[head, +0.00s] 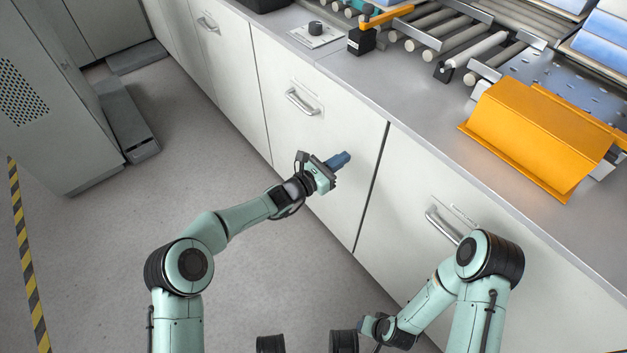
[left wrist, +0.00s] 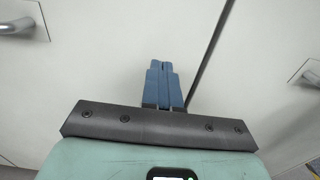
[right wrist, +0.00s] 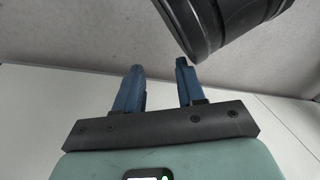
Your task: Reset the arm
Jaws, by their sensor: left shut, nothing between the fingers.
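My left gripper (head: 345,158) is held out in front of the white cabinet fronts, below the counter edge. Its blue fingers are together with nothing between them, as the left wrist view (left wrist: 161,70) also shows. My right arm is bent at the lower right of the head view, and its fingers cannot be made out there. In the right wrist view, my right gripper (right wrist: 159,70) has its two blue fingers apart with nothing between them. A dark round part, which seems to be my own, shows close beyond those fingers.
White cabinets with handles (head: 302,103) run along under the grey counter (head: 360,82). On the counter are an orange cover (head: 535,135), a roller conveyor (head: 455,38) and a black knob on a plate (head: 316,30). The grey floor (head: 190,140) at left is open, with a grey cabinet (head: 60,90) beyond.

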